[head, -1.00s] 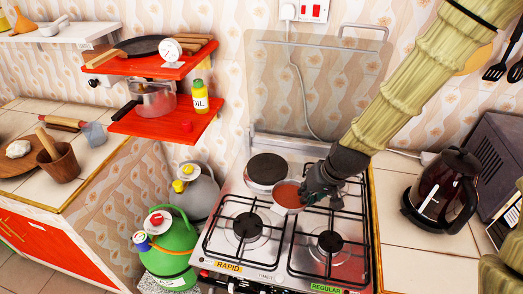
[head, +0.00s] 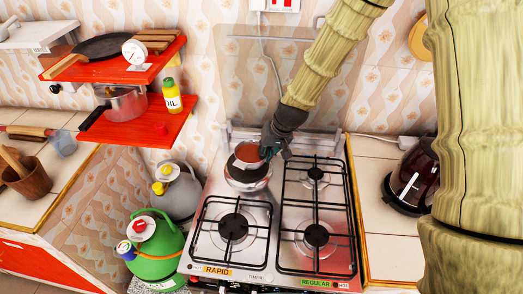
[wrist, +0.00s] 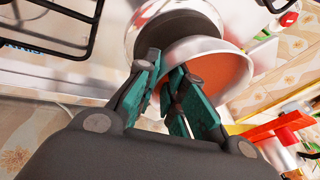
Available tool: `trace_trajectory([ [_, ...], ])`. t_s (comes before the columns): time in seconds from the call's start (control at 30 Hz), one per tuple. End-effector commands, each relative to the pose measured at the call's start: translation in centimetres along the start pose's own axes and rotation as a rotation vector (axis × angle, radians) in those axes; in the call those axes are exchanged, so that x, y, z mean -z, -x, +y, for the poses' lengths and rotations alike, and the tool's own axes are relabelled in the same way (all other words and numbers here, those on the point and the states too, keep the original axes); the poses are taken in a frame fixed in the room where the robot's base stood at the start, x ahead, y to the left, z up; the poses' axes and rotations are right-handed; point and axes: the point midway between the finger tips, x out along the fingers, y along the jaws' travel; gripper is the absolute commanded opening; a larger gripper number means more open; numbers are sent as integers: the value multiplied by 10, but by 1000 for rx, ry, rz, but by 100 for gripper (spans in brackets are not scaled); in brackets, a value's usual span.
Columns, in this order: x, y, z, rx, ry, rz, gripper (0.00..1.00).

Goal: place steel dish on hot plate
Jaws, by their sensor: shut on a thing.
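The steel dish (head: 247,153) has a reddish-brown inside and a bright metal rim. My gripper (head: 270,147) is shut on the right side of its rim. In the wrist view the dish (wrist: 222,68) sits between the teal fingers of my gripper (wrist: 170,85) and looks tilted. The hot plate (head: 247,179) is the round dark plate at the back left of the stove. The dish overlaps its far part in the head view. In the wrist view the hot plate (wrist: 150,38) shows behind the dish; I cannot tell whether they touch.
Gas burners with black grates (head: 316,237) fill the rest of the stove (head: 262,262). A raised glass lid (head: 250,85) stands behind it. Red shelves (head: 150,127) with a pot and an oil bottle (head: 172,97) are at left. A kettle (head: 410,180) is at right.

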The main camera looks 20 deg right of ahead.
Motion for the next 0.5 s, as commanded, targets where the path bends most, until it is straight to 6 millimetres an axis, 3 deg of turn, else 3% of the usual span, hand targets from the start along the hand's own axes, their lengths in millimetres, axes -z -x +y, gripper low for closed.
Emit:
trace_trajectory([
  [0.2,23,-11,-8,-1,-2,-1,0],
  [0.5,22,-25,-5,0,-3,-1,0],
])
